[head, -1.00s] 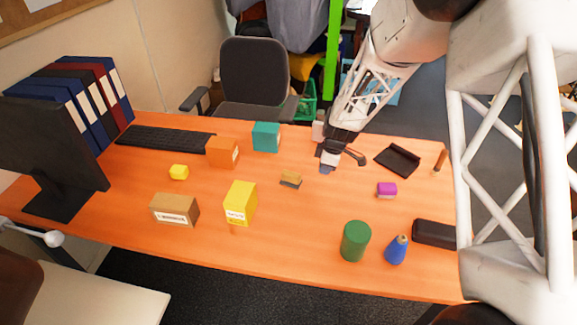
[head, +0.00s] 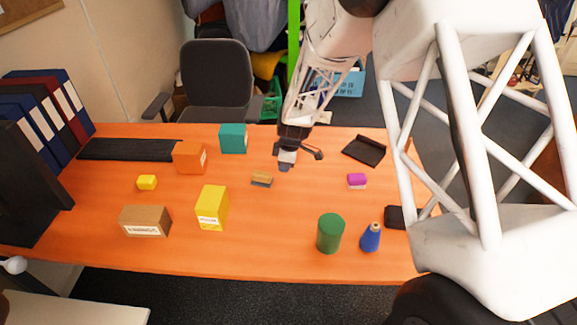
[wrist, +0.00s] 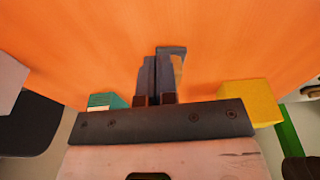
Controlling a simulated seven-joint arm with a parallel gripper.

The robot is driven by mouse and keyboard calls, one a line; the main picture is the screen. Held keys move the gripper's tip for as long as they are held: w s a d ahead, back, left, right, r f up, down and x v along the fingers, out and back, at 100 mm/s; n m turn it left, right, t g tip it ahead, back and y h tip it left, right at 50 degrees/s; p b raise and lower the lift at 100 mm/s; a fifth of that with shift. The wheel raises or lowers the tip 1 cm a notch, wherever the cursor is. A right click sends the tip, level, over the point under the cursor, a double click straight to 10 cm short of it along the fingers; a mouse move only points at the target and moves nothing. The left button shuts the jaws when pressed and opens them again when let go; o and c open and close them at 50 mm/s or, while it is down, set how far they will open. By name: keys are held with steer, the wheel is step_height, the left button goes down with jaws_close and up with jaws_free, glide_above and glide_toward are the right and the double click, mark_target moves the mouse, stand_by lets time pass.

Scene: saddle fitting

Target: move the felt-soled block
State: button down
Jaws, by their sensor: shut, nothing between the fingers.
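A small block (head: 262,180) with a tan top and a grey layer beneath lies near the middle of the orange table; I take it for the felt-soled block. My gripper (head: 286,164) is just behind and to the right of it in the head view, apart from it. In the wrist view my gripper's two dark fingers (wrist: 158,80) are together and empty. A tan and grey shape (wrist: 178,68) shows partly behind the right finger; it may be the block, mostly hidden.
A teal box (head: 233,139), an orange box (head: 190,157) and a yellow box (head: 212,208) stand left of the block. Table directly before the block is clear.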

mark_target(257, 172)
steer(key=a, duration=0.8)
steer(key=shift+a, duration=0.35)
steer(key=shift+a+f, duration=0.15)
steer(key=shift+a, duration=0.1)
steer(key=shift+d+f, duration=0.1)
steer(key=shift+f, duration=0.7)
